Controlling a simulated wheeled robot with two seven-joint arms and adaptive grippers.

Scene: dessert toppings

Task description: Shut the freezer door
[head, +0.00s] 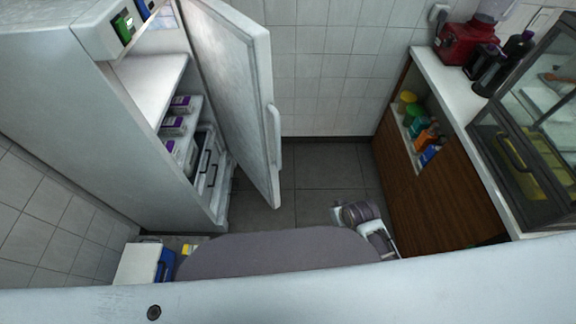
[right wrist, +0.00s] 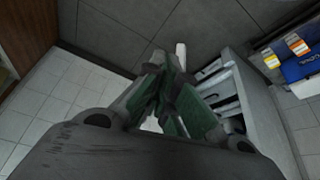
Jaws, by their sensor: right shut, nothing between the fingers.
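The tall white freezer (head: 60,110) stands at the left in the head view. Its door (head: 235,85) stands wide open, swung out to the right, with a long pale handle (head: 274,138) on its outer face. Shelves with white-and-purple boxes (head: 172,127) and drawers below show inside. My right gripper (right wrist: 165,82) is shut and empty in the right wrist view. The freezer's drawers (right wrist: 222,88) show to its right, and a pale upright strip, perhaps the door's edge or handle, lies just beyond its fingertips; contact cannot be told. My left gripper is not in view.
A wooden counter (head: 435,85) with a red blender (head: 460,42), dark jugs and a glass display case (head: 530,140) runs along the right. A blue box (right wrist: 303,62) with small packs is near the freezer.

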